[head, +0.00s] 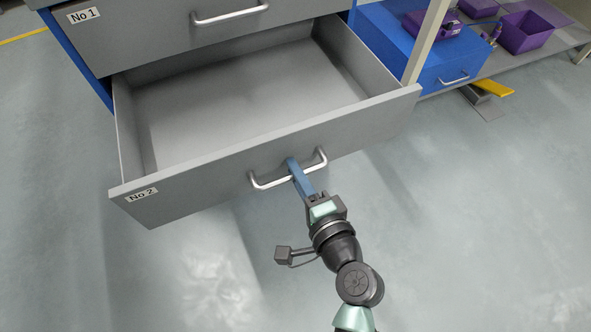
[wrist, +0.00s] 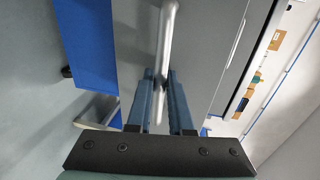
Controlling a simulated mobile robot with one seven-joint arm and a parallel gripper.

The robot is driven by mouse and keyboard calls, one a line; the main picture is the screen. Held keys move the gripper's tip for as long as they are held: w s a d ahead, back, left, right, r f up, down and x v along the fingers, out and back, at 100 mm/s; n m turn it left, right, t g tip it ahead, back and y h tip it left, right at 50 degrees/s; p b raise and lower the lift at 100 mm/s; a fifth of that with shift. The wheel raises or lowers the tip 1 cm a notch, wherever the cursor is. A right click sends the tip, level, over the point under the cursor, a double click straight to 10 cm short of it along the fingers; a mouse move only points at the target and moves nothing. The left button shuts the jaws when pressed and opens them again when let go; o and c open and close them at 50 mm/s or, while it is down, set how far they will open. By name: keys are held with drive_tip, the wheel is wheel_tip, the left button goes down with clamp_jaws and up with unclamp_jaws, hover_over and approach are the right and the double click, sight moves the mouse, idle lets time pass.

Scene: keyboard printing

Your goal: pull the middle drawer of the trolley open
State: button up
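The middle drawer (head: 230,95), labelled No 2, stands well out from the trolley, and its empty inside shows in the head view. Its silver bar handle (head: 268,184) is on the grey front panel (head: 200,187). My gripper (head: 294,166) is at the handle, near its middle, with blue fingers across the bar. In the wrist view the handle (wrist: 168,35) runs between the two fingertips (wrist: 161,80), which are closed on it. The fingers partly hide the bar.
The upper drawer (head: 150,35), labelled No 1, is shut above. A blue box (head: 440,60) and purple bins (head: 525,32) sit on a low shelf at the right, behind a pale post (head: 428,40). The floor (head: 480,220) in front of the drawer is clear.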

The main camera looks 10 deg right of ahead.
drive_tip(key=o, duration=0.4)
drive_tip(key=p+v, duration=0.2)
drive_tip(key=v, duration=1.1)
drive_tip(key=w+a+r+n+t, duration=0.2)
drive_tip(key=w+r+n, duration=0.4)
drive_tip(key=w+r, duration=0.55)
drive_tip(key=w+a+r+n+t+h, duration=0.1)
drive_tip(key=w+r+n+t, duration=0.15)
drive_tip(key=r, duration=0.75)
drive_tip(key=w+a+r+n+t+h, duration=0.1)
drive_tip(key=a+r+n, duration=0.15)
drive_tip(key=r, duration=0.65)
drive_tip(key=s+a+r+n+t+h, duration=0.1)
drive_tip(key=s+r+n+t, duration=0.2)
drive_tip(key=r, duration=0.9)
drive_tip(key=s+a+r+t+h, duration=0.1)
drive_tip(key=s+r+t, duration=0.4)
drive_tip(key=r, duration=0.7)
drive_tip(key=shift+g+h, duration=0.4)
drive_tip(key=shift+g, duration=0.05)
drive_tip(key=r+p, duration=3.5)
drive_tip(key=shift+s+r, duration=0.1)
drive_tip(key=shift+s, duration=0.3)
